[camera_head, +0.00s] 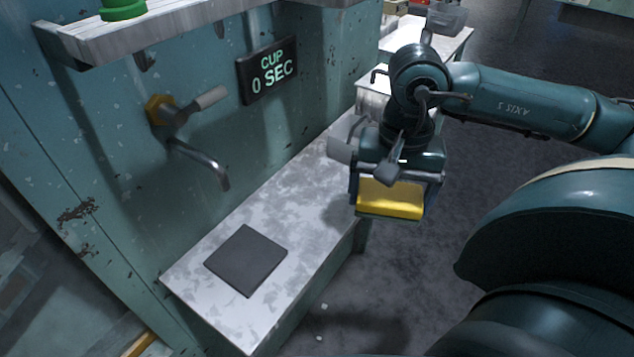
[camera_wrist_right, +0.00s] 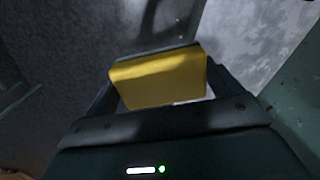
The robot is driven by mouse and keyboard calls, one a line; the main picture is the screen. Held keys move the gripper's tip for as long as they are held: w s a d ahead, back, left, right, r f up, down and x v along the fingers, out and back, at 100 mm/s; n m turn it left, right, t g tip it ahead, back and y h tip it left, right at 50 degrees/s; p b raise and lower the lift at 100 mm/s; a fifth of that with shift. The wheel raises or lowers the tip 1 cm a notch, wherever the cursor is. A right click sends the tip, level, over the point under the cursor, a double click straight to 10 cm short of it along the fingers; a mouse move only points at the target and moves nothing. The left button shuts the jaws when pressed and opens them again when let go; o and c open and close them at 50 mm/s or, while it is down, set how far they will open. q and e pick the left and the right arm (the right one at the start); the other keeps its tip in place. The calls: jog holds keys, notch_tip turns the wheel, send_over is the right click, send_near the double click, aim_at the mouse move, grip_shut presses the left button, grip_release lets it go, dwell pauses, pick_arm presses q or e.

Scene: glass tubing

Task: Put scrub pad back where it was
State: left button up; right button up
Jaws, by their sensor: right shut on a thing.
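The yellow scrub pad (camera_head: 390,199) is between the fingers of my right gripper (camera_head: 394,200), which is shut on it. In the head view it hangs beside the front edge of the counter, near its right part. The pad also shows in the right wrist view (camera_wrist_right: 160,79), held between the two dark fingers, with a thin darker layer along its far edge. My left gripper is not in view. A dark square mat (camera_head: 246,261) lies flat on the near part of the mottled counter (camera_head: 310,190), with nothing on it.
A tap spout (camera_head: 205,160) and a valve handle (camera_head: 190,103) jut from the teal wall above the counter. A shelf (camera_head: 150,30) holds a green object (camera_head: 122,9). The counter between mat and arm looks clear.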

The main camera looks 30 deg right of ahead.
jog(key=p, duration=0.4)
send_over(317, 204)
notch_tip(317, 204, down, 2)
jog(key=shift+s+d+f, duration=0.1)
jog(key=shift+s+f, duration=0.05)
jog(key=shift+f, duration=0.6)
notch_tip(317, 204, down, 2)
jog(key=shift+f, duration=0.25)
jog(key=shift+f+p, duration=0.25)
jog(key=shift+p, duration=0.25)
jog(key=shift+w+f, duration=0.2)
jog(key=shift+f, duration=0.05)
jog(key=shift+f+b, duration=0.3)
jog(key=shift+b, duration=0.05)
jog(key=o, duration=0.6)
jog(key=shift+r, duration=0.15)
jog(key=shift+o, duration=0.4)
jog(key=shift+r+p, duration=0.25)
jog(key=shift+p, duration=0.15)
jog(key=shift+w+r, duration=0.1)
jog(key=shift+r, duration=0.25)
notch_tip(317, 204, up, 5)
jog(key=shift+r+b, duration=0.2)
jog(key=shift+b, duration=0.35)
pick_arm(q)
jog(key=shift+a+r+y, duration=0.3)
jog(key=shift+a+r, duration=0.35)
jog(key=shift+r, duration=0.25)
pick_arm(e)
jog(key=shift+r, duration=0.6)
